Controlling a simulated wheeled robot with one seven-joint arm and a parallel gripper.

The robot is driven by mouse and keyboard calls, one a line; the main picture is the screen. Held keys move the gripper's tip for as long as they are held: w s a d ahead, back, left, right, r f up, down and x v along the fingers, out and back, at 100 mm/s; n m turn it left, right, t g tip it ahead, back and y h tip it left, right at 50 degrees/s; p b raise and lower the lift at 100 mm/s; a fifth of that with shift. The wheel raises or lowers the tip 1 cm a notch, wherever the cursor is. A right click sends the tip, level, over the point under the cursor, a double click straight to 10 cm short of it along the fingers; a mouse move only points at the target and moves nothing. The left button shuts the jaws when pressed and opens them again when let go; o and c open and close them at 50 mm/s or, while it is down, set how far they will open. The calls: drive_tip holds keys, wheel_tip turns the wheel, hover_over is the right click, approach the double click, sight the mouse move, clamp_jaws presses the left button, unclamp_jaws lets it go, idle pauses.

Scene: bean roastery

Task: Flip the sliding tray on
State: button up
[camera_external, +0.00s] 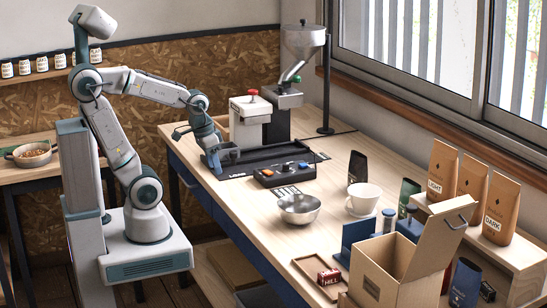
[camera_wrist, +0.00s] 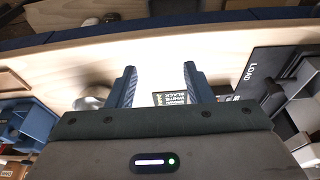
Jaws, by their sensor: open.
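The sliding tray unit (camera_external: 262,157) is a low black base with rails and a LOAD marking, on the wooden table. In the wrist view its LOAD plate (camera_wrist: 252,68) is at the right. My gripper (camera_external: 214,168) is low over the left end of the tray unit; contact cannot be told. In the wrist view my gripper (camera_wrist: 160,85) has its two blue fingers wide apart, with pale tabletop and a small dark label (camera_wrist: 175,98) showing between them.
A white machine (camera_external: 250,122) and a steel hopper (camera_external: 303,42) stand behind the tray unit. A metal bowl (camera_external: 299,208), a white cup (camera_external: 363,199) and an open cardboard box (camera_external: 385,268) stand towards the front right. Bare tabletop lies left of the bowl.

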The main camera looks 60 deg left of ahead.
drive_tip(key=shift+a+f, duration=0.1)
clamp_jaws()
drive_tip(key=a+f+n+t+h+p, duration=0.1)
drive_tip(key=a+f+n+t+p, duration=0.1)
drive_tip(key=a+n+t, duration=0.3)
drive_tip(key=s+a+f+n+t+h+p, duration=0.1)
drive_tip(key=a+f+n+t+p, duration=0.2)
drive_tip(key=a+n, duration=1.1)
drive_tip(key=a+f+n+t+p, duration=0.2)
drive_tip(key=a+n+t, duration=0.4)
drive_tip(key=n, duration=0.9)
drive_tip(key=a+f, duration=0.1)
drive_tip(key=a, duration=0.2)
drive_tip(key=shift+s+a+f+t+h+p, duration=0.15)
drive_tip(key=shift+s+t+h+p, duration=0.15)
drive_tip(key=shift+s+h+p, duration=0.1)
